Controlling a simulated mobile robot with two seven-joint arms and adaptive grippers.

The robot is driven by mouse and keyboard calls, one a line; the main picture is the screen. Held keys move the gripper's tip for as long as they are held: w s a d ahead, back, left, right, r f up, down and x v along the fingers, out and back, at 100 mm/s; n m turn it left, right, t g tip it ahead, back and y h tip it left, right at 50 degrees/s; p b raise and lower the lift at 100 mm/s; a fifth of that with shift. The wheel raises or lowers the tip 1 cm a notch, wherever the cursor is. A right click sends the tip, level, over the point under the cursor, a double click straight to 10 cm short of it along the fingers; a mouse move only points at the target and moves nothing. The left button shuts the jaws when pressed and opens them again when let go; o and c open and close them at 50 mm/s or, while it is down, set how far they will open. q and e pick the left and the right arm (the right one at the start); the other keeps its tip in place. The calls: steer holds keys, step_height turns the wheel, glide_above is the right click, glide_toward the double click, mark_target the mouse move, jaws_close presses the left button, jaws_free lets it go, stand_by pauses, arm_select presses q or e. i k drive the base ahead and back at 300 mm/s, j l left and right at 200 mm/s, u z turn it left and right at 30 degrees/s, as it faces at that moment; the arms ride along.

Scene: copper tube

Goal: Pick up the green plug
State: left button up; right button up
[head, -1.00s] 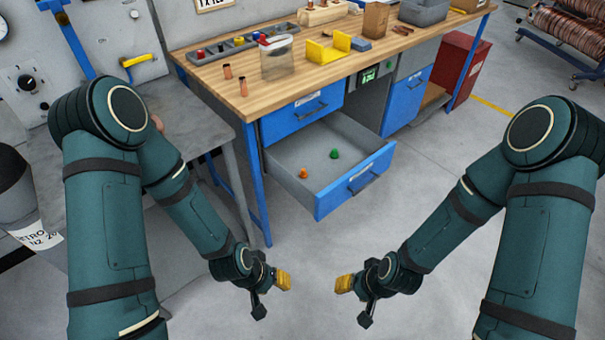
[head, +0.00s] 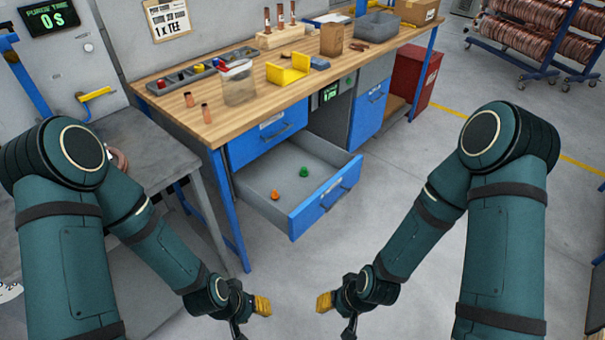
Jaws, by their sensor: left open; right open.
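The green plug (head: 304,172) lies on the floor of the pulled-out lower drawer (head: 270,216) under the workbench. An orange plug (head: 275,195) lies in the same drawer, to its left and nearer. My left gripper (head: 262,306) has yellow fingers and is open and empty, in front of the drawer and lower in the picture. My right gripper (head: 325,302) is also open and empty, to the right of the left one. Both grippers are apart from the drawer and the plugs.
The wooden workbench (head: 190,127) carries a clear bag (head: 238,84), two copper pieces, a yellow holder (head: 288,70) and bins. A closed blue drawer (head: 268,138) sits above the open one. A grey table (head: 150,150) stands at left.

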mark_target(304, 173)
steer(key=i+l, duration=0.25)
steer(key=l, duration=0.25)
steer(key=i+l, duration=0.3)
steer(key=l, duration=0.15)
steer(key=i+l+z, duration=0.1)
steer(key=i+l, duration=0.15)
steer(key=l, duration=0.25)
steer(key=i+l, duration=0.25)
steer(key=l, duration=0.2)
steer(key=i+j, duration=0.25)
steer(key=i+z, duration=0.05)
steer(key=i, duration=0.05)
